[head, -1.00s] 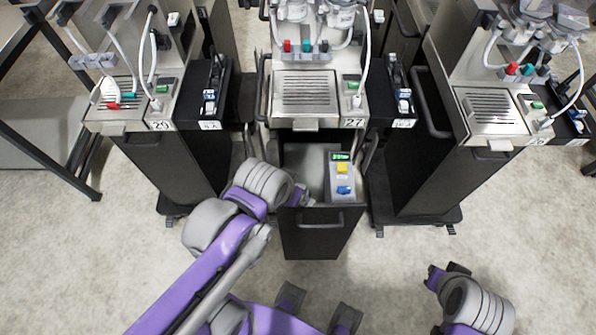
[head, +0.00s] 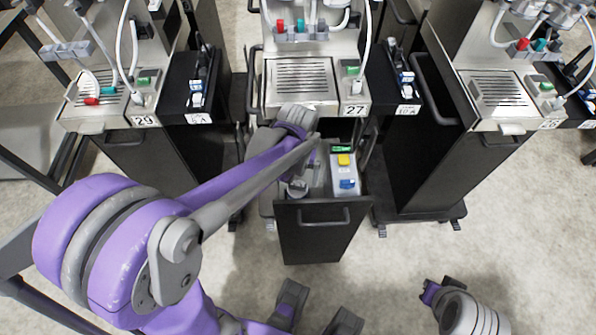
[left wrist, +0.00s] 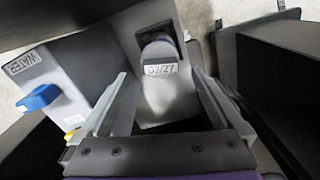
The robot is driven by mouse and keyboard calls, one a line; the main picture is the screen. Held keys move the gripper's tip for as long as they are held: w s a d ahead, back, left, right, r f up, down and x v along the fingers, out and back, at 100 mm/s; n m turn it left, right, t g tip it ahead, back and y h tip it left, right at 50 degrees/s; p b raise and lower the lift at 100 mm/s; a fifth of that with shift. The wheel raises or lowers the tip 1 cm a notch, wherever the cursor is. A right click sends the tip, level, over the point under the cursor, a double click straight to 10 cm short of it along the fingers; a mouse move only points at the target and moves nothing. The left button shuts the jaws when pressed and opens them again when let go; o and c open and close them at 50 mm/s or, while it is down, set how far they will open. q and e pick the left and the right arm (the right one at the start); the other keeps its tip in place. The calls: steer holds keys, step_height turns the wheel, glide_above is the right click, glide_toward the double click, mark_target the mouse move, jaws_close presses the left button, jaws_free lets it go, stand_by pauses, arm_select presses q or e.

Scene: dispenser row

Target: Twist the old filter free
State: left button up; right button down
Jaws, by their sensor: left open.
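The filter (left wrist: 158,52), a grey rounded cap with a printed label, sits upright in a grey housing in the left wrist view. My left gripper (left wrist: 161,84) is open, its two fingers apart on either side in the picture, with the filter between and beyond them. I cannot tell whether they touch it. In the head view my left arm reaches into the pulled-out drawer (head: 314,237) under machine 27, and the arm mostly hides the fingers. My right gripper (head: 432,290) is low at the right, away from the machines; its jaw state is unclear.
Beside the filter stands a grey box marked WATER (left wrist: 65,72) with a blue tap (left wrist: 38,98); in the head view this box (head: 344,181) has a yellow button and green display. Machine 27's drip tray (head: 300,82) overhangs the drawer. Dark cabinets flank it; floor in front is clear.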

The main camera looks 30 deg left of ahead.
mark_target(298, 190)
arm_select(q)
step_height(298, 190, down, 8)
steer(key=shift+b, duration=0.75)
